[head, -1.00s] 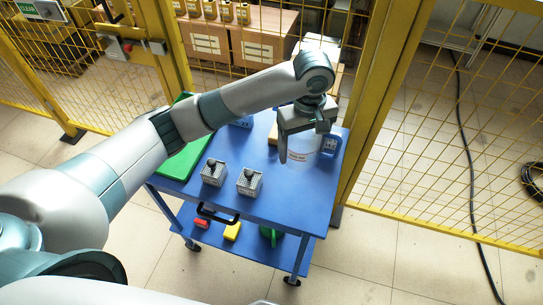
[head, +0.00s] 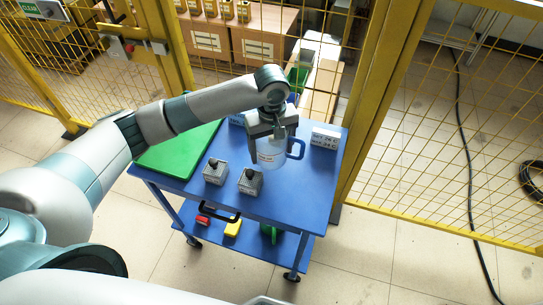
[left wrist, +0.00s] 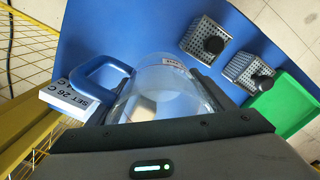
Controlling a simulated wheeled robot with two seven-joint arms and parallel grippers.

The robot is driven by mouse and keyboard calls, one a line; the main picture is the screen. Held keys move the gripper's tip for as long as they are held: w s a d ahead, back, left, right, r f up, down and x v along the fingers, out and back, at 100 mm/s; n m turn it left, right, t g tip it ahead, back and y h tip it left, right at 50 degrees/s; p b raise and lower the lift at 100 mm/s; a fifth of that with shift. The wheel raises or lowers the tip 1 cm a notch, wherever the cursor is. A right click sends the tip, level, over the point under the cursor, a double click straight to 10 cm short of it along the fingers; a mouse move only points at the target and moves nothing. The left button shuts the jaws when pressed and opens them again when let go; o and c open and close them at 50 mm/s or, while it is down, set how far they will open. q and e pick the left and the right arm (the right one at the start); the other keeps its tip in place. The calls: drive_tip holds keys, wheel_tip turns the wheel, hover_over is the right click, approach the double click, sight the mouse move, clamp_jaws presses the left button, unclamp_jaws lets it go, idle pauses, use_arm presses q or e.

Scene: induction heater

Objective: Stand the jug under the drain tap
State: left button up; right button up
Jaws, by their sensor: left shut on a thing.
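The clear jug (head: 271,158) with a blue handle is in the grip of my left gripper (head: 269,146), over the blue cart top. Its handle (head: 297,149) points right in the head view. In the left wrist view the jug (left wrist: 165,88) fills the middle, with its mouth towards the camera and the blue handle (left wrist: 92,76) at left. It looks upright; I cannot tell its height above the cart. I cannot make out the drain tap in either view. My right gripper is out of view.
The blue cart (head: 290,205) carries two grey perforated blocks with black knobs (head: 214,173), a green board (head: 170,155) at left and a white sign block (head: 325,138) at right. Yellow mesh fencing (head: 440,150) stands behind. The front right of the cart top is clear.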

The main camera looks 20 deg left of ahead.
sight(279, 147)
use_arm(q)
drive_tip(key=shift+f+p, duration=0.45)
drive_tip(key=shift+f, duration=1.35)
drive_tip(key=shift+f, duration=0.1)
drive_tip(key=o, duration=1.1)
drive_tip(key=shift+r, duration=0.6)
wheel_tip(279, 147, up, 11)
drive_tip(key=b, duration=0.2)
